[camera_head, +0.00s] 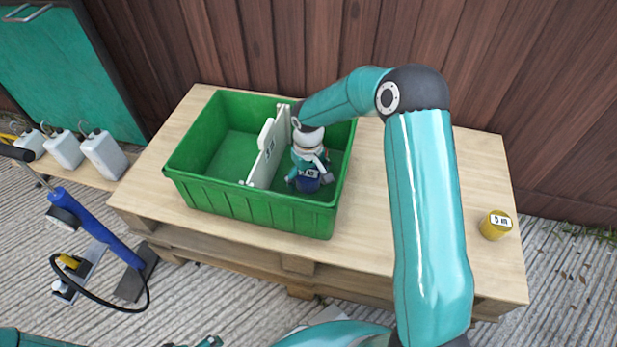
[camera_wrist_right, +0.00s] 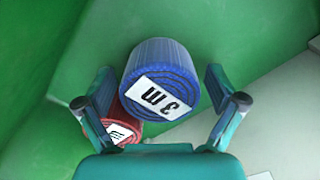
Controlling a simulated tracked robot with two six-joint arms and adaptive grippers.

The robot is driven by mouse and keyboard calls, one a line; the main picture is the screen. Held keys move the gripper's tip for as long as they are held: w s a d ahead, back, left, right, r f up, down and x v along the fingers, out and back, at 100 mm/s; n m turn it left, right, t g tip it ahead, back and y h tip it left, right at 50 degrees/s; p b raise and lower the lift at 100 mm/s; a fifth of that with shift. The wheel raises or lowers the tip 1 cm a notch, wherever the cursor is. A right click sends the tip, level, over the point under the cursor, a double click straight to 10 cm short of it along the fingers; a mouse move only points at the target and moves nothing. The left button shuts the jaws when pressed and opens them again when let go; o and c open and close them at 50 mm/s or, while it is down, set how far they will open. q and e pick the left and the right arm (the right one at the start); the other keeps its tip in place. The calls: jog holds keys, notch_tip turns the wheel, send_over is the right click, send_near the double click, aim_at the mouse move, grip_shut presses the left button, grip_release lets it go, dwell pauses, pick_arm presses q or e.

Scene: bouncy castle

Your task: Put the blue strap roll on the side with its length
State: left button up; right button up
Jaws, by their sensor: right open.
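The blue strap roll (camera_head: 308,185) is in the right compartment of the green crate (camera_head: 262,212). In the right wrist view the blue roll (camera_wrist_right: 160,60) shows a white label reading 3 m. My right gripper (camera_head: 309,172) reaches down into that compartment. It is open, with one finger on each side of the blue roll in the right wrist view (camera_wrist_right: 160,108); contact cannot be told. A white divider (camera_head: 268,155) with a small label, too small to read, splits the crate. A teal piece at the bottom edge (camera_head: 205,342) may be my left gripper; its jaws cannot be made out.
A red roll (camera_wrist_right: 124,124) with a white label lies beside the blue one, partly hidden by my right gripper. A yellow roll (camera_head: 495,225) stands at the right of the wooden pallet table (camera_head: 400,235). White jugs (camera_head: 103,155) and a blue pump-like tool (camera_head: 100,230) are at left.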

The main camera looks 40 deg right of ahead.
aim_at(308, 173)
jog(key=shift+r, duration=0.1)
notch_tip(308, 173, up, 12)
jog(key=p, duration=0.3)
jog(key=shift+p, duration=0.3)
jog(key=shift+r, duration=0.1)
